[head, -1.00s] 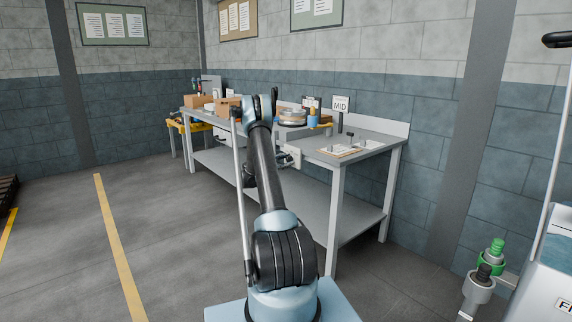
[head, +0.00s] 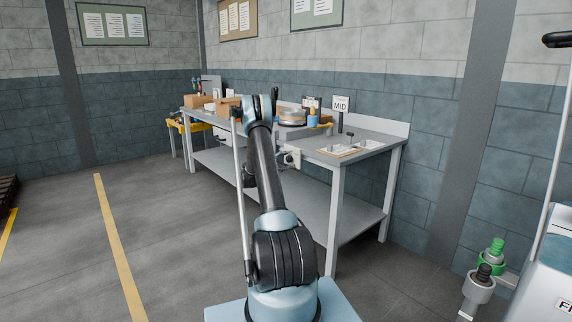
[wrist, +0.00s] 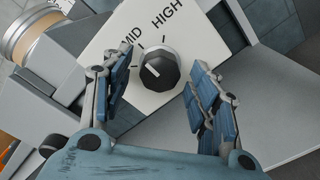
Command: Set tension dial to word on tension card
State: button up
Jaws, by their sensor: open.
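The tension card (head: 340,104) stands on a post at the back of the bench and reads MID. The tension dial (wrist: 159,70) is a black knob with a white pointer mark on a white plate (wrist: 108,51). The words MID and HIGH show on the plate; the part left of the knob is partly hidden by a finger. The pointer mark lies on the knob's upper left, and I cannot tell exactly which word it faces. My gripper (wrist: 160,61) is open, its fingers on either side of the dial with gaps showing. My arm hides most of the gripper in the head view.
The grey bench (head: 376,148) has a lower shelf and holds cardboard boxes (head: 200,102), a round spool (head: 292,117) and a tray (head: 340,150). In the wrist view, a copper-coloured spool (wrist: 25,35) is left of the plate. The floor left of my arm is clear.

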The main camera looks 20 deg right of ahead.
jog(key=v, duration=1.2)
